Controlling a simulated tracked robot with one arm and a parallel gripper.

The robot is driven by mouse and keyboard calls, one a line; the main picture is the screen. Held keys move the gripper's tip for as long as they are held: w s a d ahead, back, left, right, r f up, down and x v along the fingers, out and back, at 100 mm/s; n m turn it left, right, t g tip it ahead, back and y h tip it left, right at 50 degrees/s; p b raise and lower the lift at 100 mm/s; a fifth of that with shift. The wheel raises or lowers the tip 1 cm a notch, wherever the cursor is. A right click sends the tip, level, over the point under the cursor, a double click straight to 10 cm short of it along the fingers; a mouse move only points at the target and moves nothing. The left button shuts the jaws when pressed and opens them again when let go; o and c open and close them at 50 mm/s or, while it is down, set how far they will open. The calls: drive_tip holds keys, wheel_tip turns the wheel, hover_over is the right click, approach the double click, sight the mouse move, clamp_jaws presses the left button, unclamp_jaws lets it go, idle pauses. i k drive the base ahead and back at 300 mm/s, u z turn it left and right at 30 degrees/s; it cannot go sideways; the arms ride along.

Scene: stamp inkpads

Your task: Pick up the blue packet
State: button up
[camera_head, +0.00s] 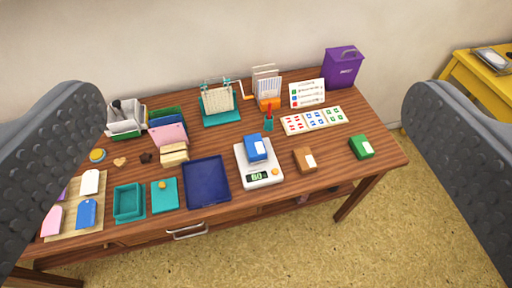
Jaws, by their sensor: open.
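The blue packet (256,148) with a white label sits on top of a white scale (263,175) near the middle of the wooden table. The scale's small display seems to read 60. My gripper (258,170) is open; its two dark grey fingers frame the picture at the left and right edges. They are wide apart with nothing between them close by. The table and the packet lie beyond the fingers, at a distance.
A brown packet (304,159) and a green packet (361,147) lie right of the scale. A dark blue tray (207,200) is just left of it.

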sight(255, 148)
drive_tip(key=z, duration=1.6)
drive_tip(key=k, duration=0.6)
drive_tip(key=u, duration=1)
drive_tip(key=i, duration=1)
drive_tip(key=z, duration=0.05)
